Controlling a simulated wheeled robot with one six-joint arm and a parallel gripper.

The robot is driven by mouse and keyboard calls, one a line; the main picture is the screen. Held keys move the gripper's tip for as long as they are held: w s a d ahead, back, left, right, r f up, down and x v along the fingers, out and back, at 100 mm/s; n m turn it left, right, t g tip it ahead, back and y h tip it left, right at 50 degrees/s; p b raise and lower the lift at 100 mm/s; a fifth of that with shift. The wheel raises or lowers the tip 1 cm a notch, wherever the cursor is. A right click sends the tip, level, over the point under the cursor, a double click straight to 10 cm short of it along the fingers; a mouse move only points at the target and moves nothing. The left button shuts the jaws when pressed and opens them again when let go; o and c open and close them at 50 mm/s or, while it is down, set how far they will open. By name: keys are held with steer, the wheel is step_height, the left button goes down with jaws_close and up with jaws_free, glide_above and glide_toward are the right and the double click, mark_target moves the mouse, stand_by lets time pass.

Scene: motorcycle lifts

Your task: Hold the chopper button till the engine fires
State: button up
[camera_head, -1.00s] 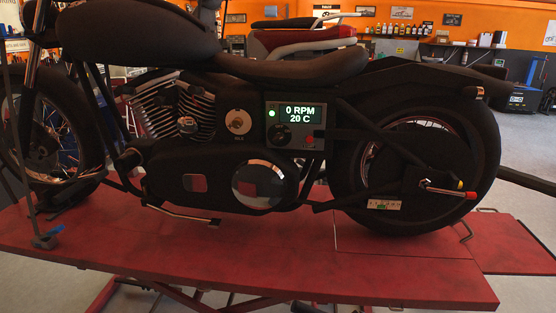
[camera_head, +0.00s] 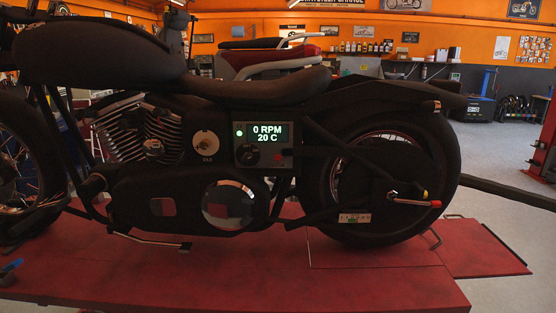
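The black chopper motorcycle (camera_head: 250,93) stands side-on and upright. A small grey control panel (camera_head: 285,148) sits on its side below the seat. Its display (camera_head: 267,133) reads 0 RPM and 20 C. A green light (camera_head: 240,133) glows at the display's left. A dark round knob (camera_head: 252,155) is under the display. A small red button (camera_head: 278,157) is at the panel's lower right. Whether it is pressed is too small to tell. A round pale dial (camera_head: 205,145) is left of the panel. My gripper is not in view.
The motorcycle stands on a red lift platform (camera_head: 235,285), whose ramp (camera_head: 485,250) extends right. A lever with a red tip (camera_head: 434,203) is at the rear wheel. A second, red motorcycle (camera_head: 270,62) is behind. Grey floor (camera_head: 505,185) is open at the right.

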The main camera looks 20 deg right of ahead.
jaws_close()
stand_by(1.4)
